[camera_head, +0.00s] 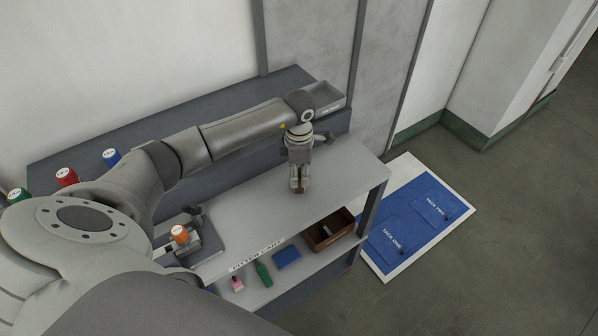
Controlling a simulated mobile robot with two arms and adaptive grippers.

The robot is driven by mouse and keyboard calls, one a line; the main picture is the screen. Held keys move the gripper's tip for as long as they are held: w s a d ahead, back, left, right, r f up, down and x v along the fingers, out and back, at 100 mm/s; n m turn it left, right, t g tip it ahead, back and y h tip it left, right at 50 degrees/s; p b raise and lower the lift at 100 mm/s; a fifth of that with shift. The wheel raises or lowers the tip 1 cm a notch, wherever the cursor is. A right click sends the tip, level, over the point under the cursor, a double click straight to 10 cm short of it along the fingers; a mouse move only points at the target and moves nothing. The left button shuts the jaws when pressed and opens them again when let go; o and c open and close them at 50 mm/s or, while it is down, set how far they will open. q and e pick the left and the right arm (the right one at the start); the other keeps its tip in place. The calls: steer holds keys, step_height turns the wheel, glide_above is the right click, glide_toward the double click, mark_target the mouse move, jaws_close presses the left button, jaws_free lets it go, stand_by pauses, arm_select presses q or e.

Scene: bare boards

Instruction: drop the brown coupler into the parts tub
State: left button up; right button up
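My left gripper (298,188) points down over the grey upper top of the cart, with its arm reaching in from the left. A small brown piece, which looks like the brown coupler (299,187), shows between its fingertips, and the fingers appear closed on it. I cannot tell whether the piece touches the surface below. A grey open bin (335,101) with a small label stands at the back, beyond my wrist; it may be the parts tub, but its label is too small to read. My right gripper is not in view.
A brown box (345,221), a blue block (287,257), a green bottle (263,273) and a pink item (237,284) are on the lower shelf. An orange-capped item (180,234) stands at left. Red (66,177) and blue (111,157) caps line the back ledge. A blue mat (405,230) lies on the floor.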

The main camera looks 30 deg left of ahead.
arm_select(q)
steer(key=o, duration=0.3)
